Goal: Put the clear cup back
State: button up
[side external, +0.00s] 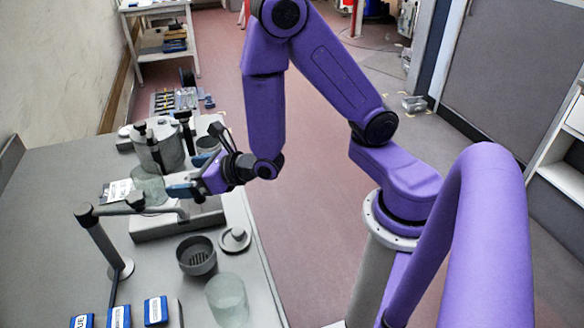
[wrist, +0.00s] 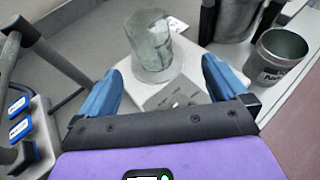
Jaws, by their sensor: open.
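A clear cup (wrist: 150,45) stands upright on a pale flat base (wrist: 155,92) in the wrist view, ahead of the fingers. It also shows in the side view (side external: 148,184), partly hidden by my gripper. My gripper (side external: 181,190) is open with blue fingers; in the wrist view its fingertips (wrist: 160,82) are spread wide with nothing between them. The cup lies just beyond the fingertips; I cannot tell whether they touch it. A second clear cup (side external: 228,300) stands on the table at the front in the side view.
A dark slotted cup (side external: 196,256) and a round grey piece (side external: 234,240) sit near the table's right edge. A large metal pot (side external: 160,148) and a labelled grey cup (wrist: 277,56) stand beyond the gripper. A metal stand (side external: 105,240) rises at left, near blue-labelled blocks (side external: 118,316).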

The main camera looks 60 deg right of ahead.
jog(key=s+d+r+m+g+h, duration=0.2)
jog(key=s+d+r+m+h, duration=0.15)
jog(key=d+m, duration=0.35)
jog(key=s+d+r+m+g+h, duration=0.3)
jog(key=s+d+m+h, duration=0.25)
jog(key=m, duration=0.35)
jog(key=s+a+m+g+y, duration=0.3)
jog(key=s+m+g, duration=0.1)
jog(key=s, duration=0.5)
jog(key=s+a+m+g+y, duration=0.3)
jog(key=s+m+g+y, duration=0.1)
jog(key=s, duration=0.5)
jog(key=shift+s+a+r+m, duration=0.25)
jog(key=shift+r+m, duration=0.2)
jog(key=shift+m, duration=0.25)
